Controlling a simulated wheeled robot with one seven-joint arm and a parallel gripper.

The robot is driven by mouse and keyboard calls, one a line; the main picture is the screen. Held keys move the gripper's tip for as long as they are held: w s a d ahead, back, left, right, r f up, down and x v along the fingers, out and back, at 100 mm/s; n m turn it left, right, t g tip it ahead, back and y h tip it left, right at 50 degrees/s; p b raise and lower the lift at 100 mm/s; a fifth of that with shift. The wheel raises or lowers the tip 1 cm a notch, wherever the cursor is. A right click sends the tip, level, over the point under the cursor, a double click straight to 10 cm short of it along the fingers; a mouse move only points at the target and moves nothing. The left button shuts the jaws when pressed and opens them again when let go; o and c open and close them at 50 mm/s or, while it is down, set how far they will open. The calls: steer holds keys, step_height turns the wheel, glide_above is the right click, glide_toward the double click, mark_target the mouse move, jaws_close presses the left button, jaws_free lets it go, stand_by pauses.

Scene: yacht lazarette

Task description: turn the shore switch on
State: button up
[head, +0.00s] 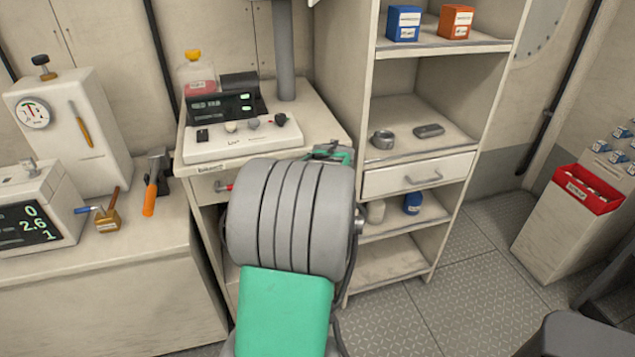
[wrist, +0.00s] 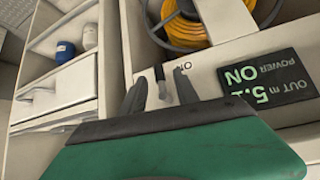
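In the wrist view, a small grey toggle lever (wrist: 160,82) stands on a pale panel front (wrist: 143,52), with an "ON" label beside it. I take it to be the shore switch; no word "shore" is legible. My gripper (wrist: 160,92) is open, with one dark finger on each side of the lever. I cannot tell whether either finger touches it. A dark display (wrist: 264,83) to the right shows green text, upside down, including "POWER ON" and "OUT m". In the head view, my arm hides the switch and most of my gripper.
A yellow cable or hose reel (wrist: 190,30) is just beyond the panel. Open shelves with a drawer (head: 415,176) stand right of my arm.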

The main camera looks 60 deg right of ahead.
steer(key=v, duration=0.5)
steer(key=w+a+r+n+y+p, duration=0.25)
steer(key=w+a, duration=0.45)
steer(key=a, duration=0.4)
steer(key=w+a+r+n+y+p, duration=0.25)
steer(key=w+a, duration=0.35)
steer(key=a, duration=0.6)
steer(key=s+a+n+g+y+p, duration=0.1)
steer(key=s+a+n, duration=0.2)
steer(key=a, duration=1)
steer(key=s+a+r+n+g+y+p, duration=0.1)
steer(key=s+a+n+p, duration=0.1)
steer(key=a, duration=1.1)
steer(key=shift+s+a+n, duration=0.35)
steer(key=shift+s+n, duration=0.45)
steer(key=shift+s, duration=0.1)
steer(key=shift+r, duration=0.15)
